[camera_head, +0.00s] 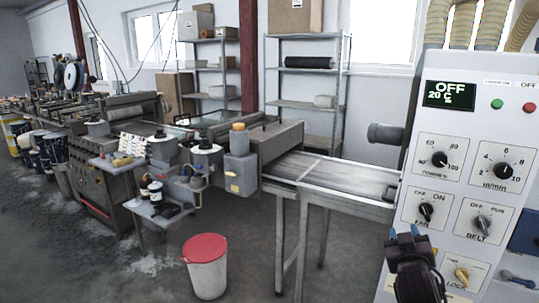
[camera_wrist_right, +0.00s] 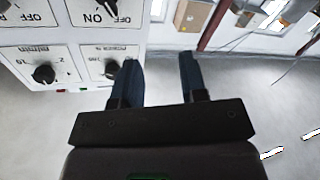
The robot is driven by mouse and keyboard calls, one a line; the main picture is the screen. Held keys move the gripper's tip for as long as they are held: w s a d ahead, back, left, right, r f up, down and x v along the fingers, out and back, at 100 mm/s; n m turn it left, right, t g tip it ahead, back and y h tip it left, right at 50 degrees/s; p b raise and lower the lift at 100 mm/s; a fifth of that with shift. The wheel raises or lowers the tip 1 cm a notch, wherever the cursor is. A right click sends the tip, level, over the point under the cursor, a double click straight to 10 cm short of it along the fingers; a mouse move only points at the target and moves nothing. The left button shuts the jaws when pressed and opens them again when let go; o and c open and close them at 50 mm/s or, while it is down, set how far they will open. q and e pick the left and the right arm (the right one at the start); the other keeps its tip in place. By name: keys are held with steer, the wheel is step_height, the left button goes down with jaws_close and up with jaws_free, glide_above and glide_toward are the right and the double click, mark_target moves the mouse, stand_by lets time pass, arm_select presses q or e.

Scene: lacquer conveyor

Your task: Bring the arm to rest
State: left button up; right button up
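My right gripper (camera_head: 404,234) is in front of the lower left part of the white control panel (camera_head: 470,130) in the head view, with its blue fingertips pointing up. In the right wrist view my right gripper (camera_wrist_right: 158,80) has its two fingers well apart with nothing between them. The panel shows there at the upper left, upside down, with its knobs beside the left finger; I see no grip on any knob. The panel display (camera_head: 449,94) reads OFF and 20 C. My left gripper is in neither view.
A conveyor (camera_head: 335,178) on metal legs runs up to the panel's left side. Shelves (camera_head: 305,104) stand behind. The grey floor between bucket and panel is mostly clear.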

steer(key=s+a+f+g+y, duration=0.2)
steer(key=s+f, duration=1.2)
steer(key=s, duration=0.1)
steer(key=s+a+f+g+y, duration=0.3)
steer(key=s+f, duration=1.1)
steer(key=s, duration=0.1)
steer(key=shift+g, duration=0.3)
steer(key=shift+s, duration=0.1)
